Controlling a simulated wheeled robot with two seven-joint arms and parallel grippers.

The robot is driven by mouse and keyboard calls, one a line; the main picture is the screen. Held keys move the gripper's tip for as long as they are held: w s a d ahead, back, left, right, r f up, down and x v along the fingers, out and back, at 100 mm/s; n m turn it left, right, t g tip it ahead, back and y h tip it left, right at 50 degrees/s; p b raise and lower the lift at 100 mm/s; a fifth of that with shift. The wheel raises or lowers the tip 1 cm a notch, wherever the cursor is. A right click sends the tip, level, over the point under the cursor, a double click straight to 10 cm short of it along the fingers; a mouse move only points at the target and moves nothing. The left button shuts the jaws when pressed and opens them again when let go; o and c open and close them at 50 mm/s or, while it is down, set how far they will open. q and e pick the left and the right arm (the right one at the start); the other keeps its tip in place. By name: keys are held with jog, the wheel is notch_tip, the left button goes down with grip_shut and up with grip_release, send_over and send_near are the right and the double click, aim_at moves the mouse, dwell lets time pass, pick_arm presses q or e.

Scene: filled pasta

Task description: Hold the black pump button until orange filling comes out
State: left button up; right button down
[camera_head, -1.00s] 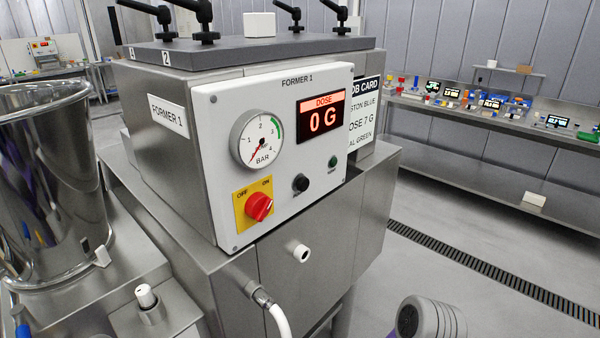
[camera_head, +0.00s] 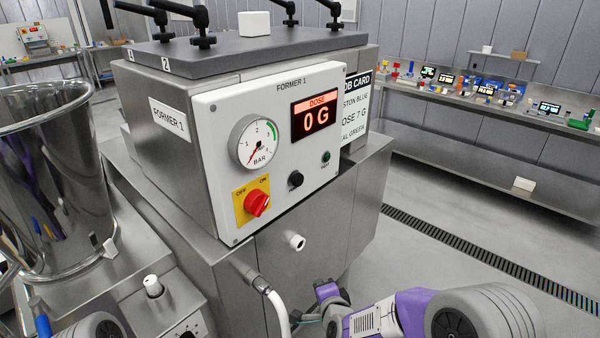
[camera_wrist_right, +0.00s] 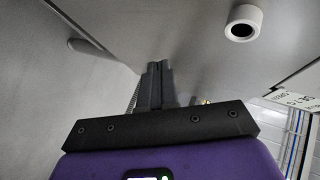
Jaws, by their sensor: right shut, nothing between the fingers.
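The black pump button (camera_head: 296,178) is a small round knob on the white FORMER 1 panel, between the red switch and the green lamp. Nothing touches it. The dose display (camera_head: 315,115) reads 0 G. The white outlet (camera_head: 294,241) sticks out below the panel and also shows in the wrist view (camera_wrist_right: 242,22); no orange filling shows at it. My right gripper's fingers (camera_wrist_right: 158,72) are shut and empty in the wrist view, below the panel and beside the outlet. In the head view the right arm is low at the bottom right. My left gripper is out of view.
The red switch (camera_head: 257,202) sits on a yellow plate at the panel's lower left. A pressure gauge (camera_head: 256,142) is above it. A white hose (camera_head: 276,312) hangs below. A steel hopper (camera_head: 50,170) stands at left. The floor at right is open.

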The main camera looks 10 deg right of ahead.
aim_at(299, 180)
jog(key=d+r+m+t+h+p, duration=0.1)
jog(key=r+m, duration=0.5)
jog(key=r, duration=0.7)
jog(key=d+r+m+t+h+p, duration=0.1)
jog(key=r+m+t, duration=0.4)
jog(key=r, duration=0.8)
jog(key=shift+s+d+r+m+h+p, duration=0.3)
jog(key=shift+d+m+h, duration=0.2)
jog(key=shift+d, duration=0.4)
jog(key=shift+w+a, duration=0.1)
jog(key=shift+w, duration=0.05)
jog(key=w+a+p, duration=0.1)
jog(key=w+a, duration=0.4)
jog(key=w, duration=0.1)
jog(key=shift+w+a, duration=0.15)
jog(key=shift+w, duration=0.25)
